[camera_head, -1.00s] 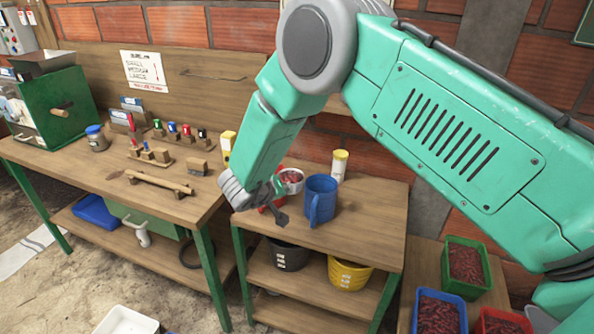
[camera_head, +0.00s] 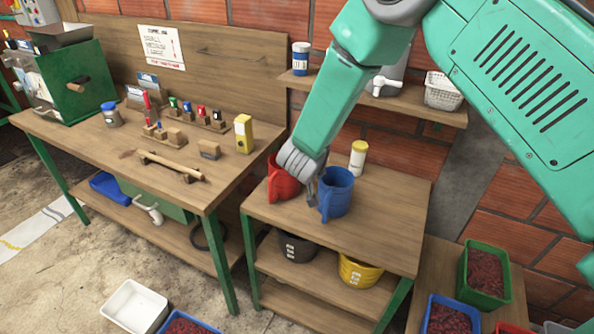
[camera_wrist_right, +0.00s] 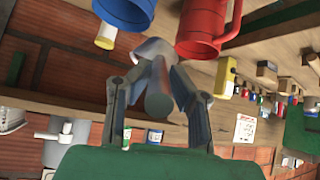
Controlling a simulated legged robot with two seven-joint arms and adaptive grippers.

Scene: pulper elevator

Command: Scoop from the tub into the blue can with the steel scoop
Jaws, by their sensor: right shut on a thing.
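The blue can (camera_head: 336,193) stands upright on the smaller wooden table in the head view; part of it shows at the top of the wrist view (camera_wrist_right: 126,10). A red can (camera_head: 283,180) stands to its left and is also at the top of the wrist view (camera_wrist_right: 201,28). My right gripper (camera_head: 312,185) is between the two cans, partly overlapping them. In the wrist view, my right gripper (camera_wrist_right: 158,97) is shut on a grey handle, with the steel scoop's (camera_wrist_right: 154,50) rounded grey part beyond. The scoop's contents are hidden. I cannot identify the tub for certain. My left gripper is not visible.
Black (camera_head: 297,247) and yellow (camera_head: 358,272) buckets sit on the shelf below. Green (camera_head: 485,273) and blue (camera_head: 450,315) bins of dark red fruit are at lower right. The table's front right is clear.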

